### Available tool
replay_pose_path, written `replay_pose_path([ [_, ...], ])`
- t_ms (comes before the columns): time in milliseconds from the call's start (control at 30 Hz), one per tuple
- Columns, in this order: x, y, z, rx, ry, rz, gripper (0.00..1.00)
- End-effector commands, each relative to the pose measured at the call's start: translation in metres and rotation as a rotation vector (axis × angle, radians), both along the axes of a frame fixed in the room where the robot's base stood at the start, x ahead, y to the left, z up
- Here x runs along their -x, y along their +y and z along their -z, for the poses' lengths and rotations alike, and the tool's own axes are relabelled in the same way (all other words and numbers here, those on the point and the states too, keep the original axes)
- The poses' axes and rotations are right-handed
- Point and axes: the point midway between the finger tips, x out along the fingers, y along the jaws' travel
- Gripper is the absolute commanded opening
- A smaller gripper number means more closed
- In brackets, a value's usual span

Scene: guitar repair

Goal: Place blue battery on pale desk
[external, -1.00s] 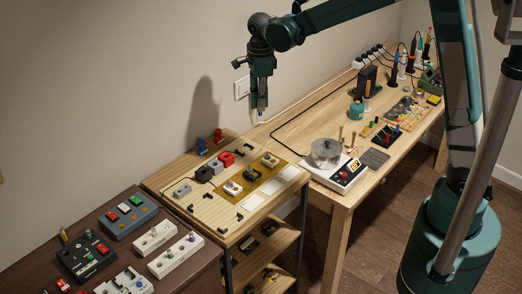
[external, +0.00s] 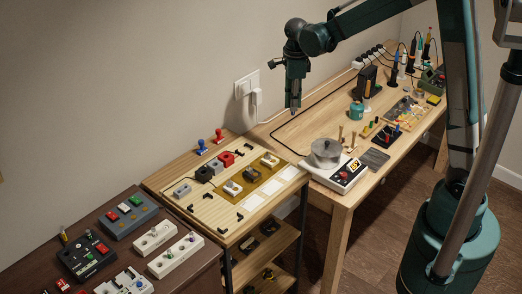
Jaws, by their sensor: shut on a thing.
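My gripper (external: 294,108) is in the external view, pointing down above the back left part of the pale desk (external: 318,118). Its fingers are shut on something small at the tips. The held thing is too small and dark to make out, so I cannot confirm that it is the blue battery. I cannot pick out a blue battery elsewhere. The gripper appears to be above the desk surface, but its exact height is hard to judge.
A white scale (external: 341,174) with a round metal pan stands at the desk's near end. A black cable (external: 290,147) loops over the desktop. A teal jar (external: 356,111) and tools stand farther right. A wooden pedal board (external: 205,215) adjoins on the left.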

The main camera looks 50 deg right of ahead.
Motion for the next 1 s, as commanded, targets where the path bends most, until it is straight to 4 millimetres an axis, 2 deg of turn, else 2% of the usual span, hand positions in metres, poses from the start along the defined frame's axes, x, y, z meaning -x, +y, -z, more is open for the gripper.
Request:
replay_pose_path([
  [300,-0.001,0.0,0.067,0.0,0.0,0.0,0.0],
  [500,-0.001,0.0,0.098,0.0,0.0,0.0,0.0],
  [700,-0.001,0.0,0.111,0.0,0.0,0.0,0.0],
  [1000,0.0,0.001,0.112,0.0,0.0,0.0,0.0],
])
